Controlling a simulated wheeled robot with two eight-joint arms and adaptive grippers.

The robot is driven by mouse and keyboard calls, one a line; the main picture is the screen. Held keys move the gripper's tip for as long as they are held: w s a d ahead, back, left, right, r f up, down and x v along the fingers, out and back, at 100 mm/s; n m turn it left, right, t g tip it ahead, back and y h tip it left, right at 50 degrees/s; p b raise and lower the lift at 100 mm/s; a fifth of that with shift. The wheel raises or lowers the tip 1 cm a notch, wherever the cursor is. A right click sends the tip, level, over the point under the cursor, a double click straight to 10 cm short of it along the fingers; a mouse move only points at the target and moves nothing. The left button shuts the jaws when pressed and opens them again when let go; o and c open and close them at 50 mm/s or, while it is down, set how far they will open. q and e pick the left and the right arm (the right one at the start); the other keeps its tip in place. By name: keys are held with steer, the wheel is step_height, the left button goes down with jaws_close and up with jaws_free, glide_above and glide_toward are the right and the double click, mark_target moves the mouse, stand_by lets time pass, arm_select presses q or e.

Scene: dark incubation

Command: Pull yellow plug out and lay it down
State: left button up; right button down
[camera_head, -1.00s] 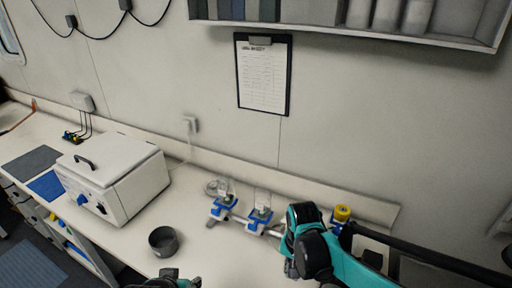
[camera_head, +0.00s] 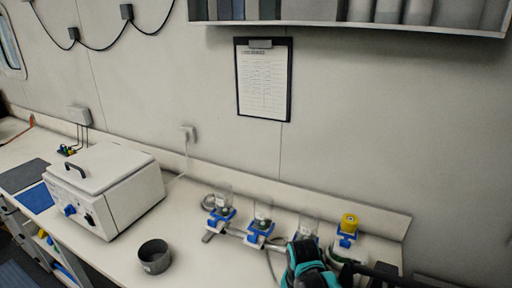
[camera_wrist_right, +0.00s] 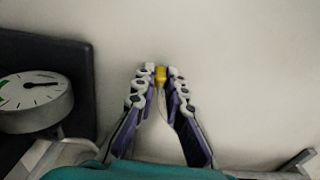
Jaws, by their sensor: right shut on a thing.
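In the right wrist view, a small yellow piece, apparently the yellow plug (camera_wrist_right: 160,75), sits between the fingertips of my right gripper (camera_wrist_right: 160,77). The gripper is shut on it. In the head view, a dark and teal part of my right arm is at the lower edge, and its fingertips are hidden. A yellow-topped piece (camera_head: 349,222) stands at a blue holder (camera_head: 345,238) just beyond the arm. I cannot tell whether it is the same piece as in the wrist view. My left gripper is not in view.
Glass vessels in blue holders (camera_head: 259,228) stand left of my right arm. A dark round pot (camera_head: 154,257) and a white box with a lid (camera_head: 105,190) are farther left. A round dial gauge (camera_wrist_right: 36,100) is left of the right gripper. Bench around the pot is clear.

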steer(key=c, duration=1.5)
jaws_free()
steer(key=shift+r, duration=0.1)
step_height(320, 180, up, 12)
steer(key=s+d+f+n+t, duration=0.2)
steer(key=s+d+n+t, duration=0.3)
steer(key=s+d+t, duration=0.2)
steer(key=shift+s+f+b, duration=0.15)
steer(key=shift+s+b, duration=0.2)
steer(key=shift+s, duration=0.05)
